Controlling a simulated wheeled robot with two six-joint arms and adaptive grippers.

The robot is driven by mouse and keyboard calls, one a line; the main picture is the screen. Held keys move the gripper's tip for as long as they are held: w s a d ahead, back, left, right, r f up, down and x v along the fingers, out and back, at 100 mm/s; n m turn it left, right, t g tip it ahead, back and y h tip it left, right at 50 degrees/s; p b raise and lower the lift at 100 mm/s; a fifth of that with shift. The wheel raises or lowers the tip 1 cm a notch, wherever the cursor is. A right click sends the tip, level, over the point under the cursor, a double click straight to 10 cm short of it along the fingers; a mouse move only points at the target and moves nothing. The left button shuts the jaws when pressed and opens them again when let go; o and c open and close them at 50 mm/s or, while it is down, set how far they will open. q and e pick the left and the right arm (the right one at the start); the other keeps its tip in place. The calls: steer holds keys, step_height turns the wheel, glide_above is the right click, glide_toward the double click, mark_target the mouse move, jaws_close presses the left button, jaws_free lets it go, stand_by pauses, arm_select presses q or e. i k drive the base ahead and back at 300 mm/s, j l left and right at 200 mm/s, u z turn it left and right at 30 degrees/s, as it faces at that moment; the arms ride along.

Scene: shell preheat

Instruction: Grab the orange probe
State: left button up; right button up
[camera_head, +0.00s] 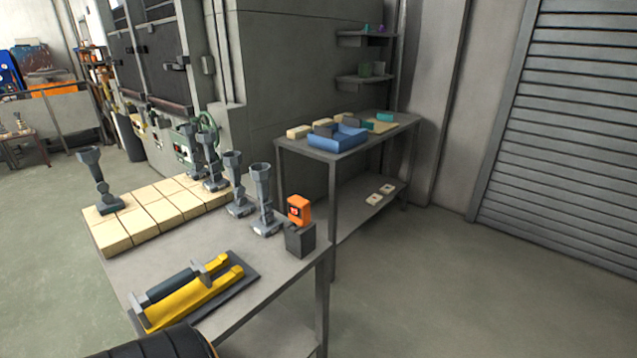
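The orange probe (298,209) stands upright in a dark grey block-shaped holder (300,239) at the right corner of the near workbench (222,268). It has a small dark face on its front. Its lower part is hidden inside the holder. Neither of my grippers shows in the head view, and nothing is seen touching the probe.
Several grey funnel-topped stands, one (262,198) close left of the probe, line the bench. A second table (338,142) holds a blue tray. Floor at right is clear.

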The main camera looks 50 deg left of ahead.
mark_target(299, 208)
steer(key=i+z, duration=0.1)
steer(key=i, duration=0.5)
steer(key=i+j+z, duration=0.1)
steer(key=i, duration=0.45)
steer(key=i+j+z, duration=0.1)
steer(key=i, duration=0.5)
steer(key=i+u, duration=0.1)
steer(key=u, duration=0.3)
steer(key=i+u, duration=0.1)
steer(key=u, duration=0.25)
steer(key=l+u, duration=0.1)
steer(key=u, duration=0.3)
steer(key=i+l+u, duration=0.1)
steer(key=u, duration=0.3)
